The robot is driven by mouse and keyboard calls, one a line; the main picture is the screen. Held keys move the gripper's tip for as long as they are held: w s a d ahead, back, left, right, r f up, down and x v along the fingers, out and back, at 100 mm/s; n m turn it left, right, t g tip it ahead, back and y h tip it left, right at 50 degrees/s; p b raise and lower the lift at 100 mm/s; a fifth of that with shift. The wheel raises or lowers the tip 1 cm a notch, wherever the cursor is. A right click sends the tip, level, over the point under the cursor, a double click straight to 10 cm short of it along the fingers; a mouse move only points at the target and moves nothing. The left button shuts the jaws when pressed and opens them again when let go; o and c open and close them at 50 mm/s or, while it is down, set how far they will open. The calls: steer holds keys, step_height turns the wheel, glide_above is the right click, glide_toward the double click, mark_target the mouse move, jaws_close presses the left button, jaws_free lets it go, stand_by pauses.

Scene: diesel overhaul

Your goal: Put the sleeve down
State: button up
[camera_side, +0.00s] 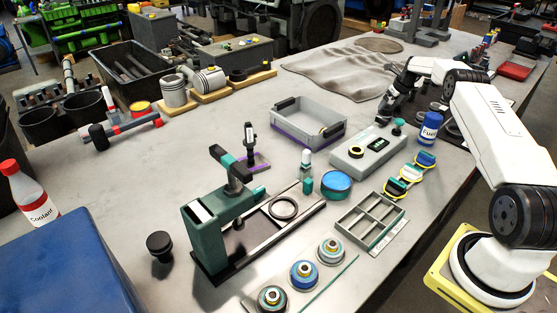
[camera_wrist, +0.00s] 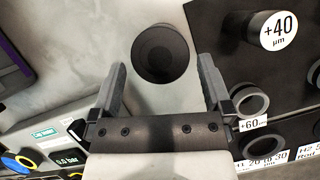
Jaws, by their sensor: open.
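My gripper (camera_side: 385,113) is over the far right part of the bench in the side view. In the wrist view my gripper (camera_wrist: 162,65) is open, with nothing clasped between its fingers. A dark round piece (camera_wrist: 160,50) with a recessed centre lies on the bench, seen between and beyond the fingertips. A grey ring-shaped sleeve (camera_wrist: 250,101) is on a black board right of the right finger, near a "+60" label. Another grey cylindrical piece (camera_wrist: 257,27) is at the upper right by a round "+40 µm" label. I cannot tell which piece is the task's sleeve.
The black board (camera_wrist: 215,25) fills the wrist view's right side. A tester box (camera_side: 350,152) with a display stands near my gripper, and a grey bin (camera_side: 300,128) is left of it.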

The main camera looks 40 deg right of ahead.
steer(key=d+v, duration=0.1)
steer(key=v, duration=0.8)
steer(key=shift+a, duration=0.5)
steer(key=shift+s, duration=0.1)
steer(key=w+a+r+n, duration=0.2)
steer(key=a+n, duration=1.7)
steer(key=a, duration=1)
steer(key=s+a+f+n+g+y, duration=0.1)
steer(key=s+a+f+n, duration=0.1)
steer(key=s+a+n, duration=1.7)
steer(key=shift+s+a+f+n+g, duration=0.3)
steer(key=shift+a+n, duration=0.2)
steer(key=shift+a, duration=0.4)
